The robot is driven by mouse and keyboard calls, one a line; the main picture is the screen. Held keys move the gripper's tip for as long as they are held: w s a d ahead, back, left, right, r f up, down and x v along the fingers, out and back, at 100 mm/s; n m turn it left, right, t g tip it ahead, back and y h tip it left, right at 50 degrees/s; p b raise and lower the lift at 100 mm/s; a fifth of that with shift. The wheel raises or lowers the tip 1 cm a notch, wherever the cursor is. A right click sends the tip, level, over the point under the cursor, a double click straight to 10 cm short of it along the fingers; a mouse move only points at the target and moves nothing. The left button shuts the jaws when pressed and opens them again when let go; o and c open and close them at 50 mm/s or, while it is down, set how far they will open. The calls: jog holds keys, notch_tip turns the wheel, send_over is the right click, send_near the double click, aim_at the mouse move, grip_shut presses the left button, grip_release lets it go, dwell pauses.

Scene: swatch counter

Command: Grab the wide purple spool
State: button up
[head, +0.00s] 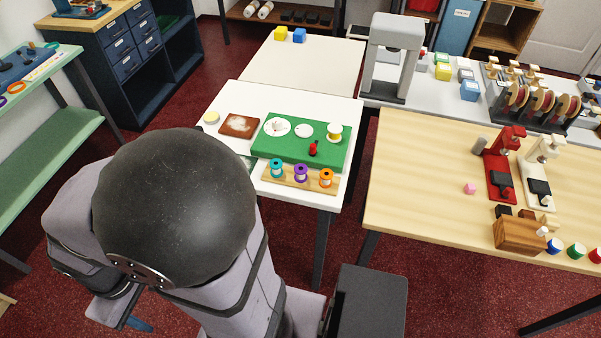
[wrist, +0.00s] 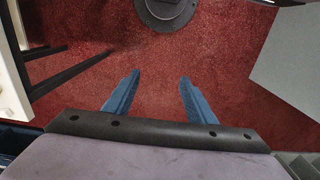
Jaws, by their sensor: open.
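The purple spool (head: 301,173) stands in the middle of a row on a light wooden rack (head: 272,179) at the front of the white table. A teal spool (head: 277,168) is to its left and an orange spool (head: 326,178) to its right. My gripper (wrist: 160,76) shows in the wrist view with its two blue fingers apart and nothing between them. It is over the red floor, away from the table. In the head view, my arm hides most of the gripper. No spool shows in the wrist view.
A wooden table (head: 415,165) with red and white devices stands to the right. A gap separates the two tables.

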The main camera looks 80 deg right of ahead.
dwell(0.4)
jog(key=shift+c, duration=1.4)
